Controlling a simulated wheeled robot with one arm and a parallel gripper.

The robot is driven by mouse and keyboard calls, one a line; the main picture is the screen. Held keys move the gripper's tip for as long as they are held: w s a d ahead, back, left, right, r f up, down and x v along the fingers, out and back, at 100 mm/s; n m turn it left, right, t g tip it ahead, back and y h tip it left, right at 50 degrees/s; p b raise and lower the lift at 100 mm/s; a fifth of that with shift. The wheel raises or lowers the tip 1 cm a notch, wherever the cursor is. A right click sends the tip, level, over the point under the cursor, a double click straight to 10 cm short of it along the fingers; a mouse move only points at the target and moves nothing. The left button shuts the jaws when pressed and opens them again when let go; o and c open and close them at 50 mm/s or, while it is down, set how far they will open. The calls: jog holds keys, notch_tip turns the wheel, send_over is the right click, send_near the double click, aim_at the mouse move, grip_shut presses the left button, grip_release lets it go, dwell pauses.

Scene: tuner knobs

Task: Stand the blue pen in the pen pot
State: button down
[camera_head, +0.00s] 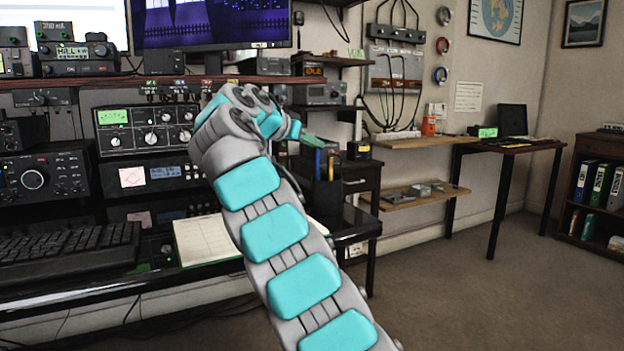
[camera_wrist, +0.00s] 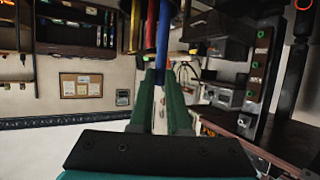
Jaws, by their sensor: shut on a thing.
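My gripper (camera_head: 312,140) is at the end of my raised arm, just above the dark pen pot (camera_head: 327,197). In the wrist view its green fingers (camera_wrist: 161,75) are closed on the blue pen (camera_wrist: 163,35), which runs from the fingertips to the top edge. In the head view the blue pen (camera_head: 318,164) looks upright, with its lower part at the pot's mouth. Whether its lower end is inside or behind the rim I cannot tell. A red pen (camera_wrist: 151,22) and a yellow pen (camera_wrist: 135,25) show beside it in the wrist view.
The pot stands on the dark desk, beside a dark drawer unit (camera_head: 362,185). A paper sheet (camera_head: 205,238) and a keyboard (camera_head: 70,248) lie to the left. Stacked radios (camera_head: 150,135) fill the back left. Open floor (camera_head: 480,290) is at the right.

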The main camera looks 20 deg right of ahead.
aim_at(316, 164)
notch_tip(316, 164, down, 3)
jog(key=shift+s+b, duration=0.15)
jog(key=shift+b, duration=0.8)
jog(key=shift+f+b, duration=0.35)
jog(key=shift+f, duration=0.55)
jog(key=shift+f, duration=0.1)
jog(key=c, duration=1.3)
grip_release()
jog(key=shift+c, duration=0.2)
jog(key=shift+o, duration=0.9)
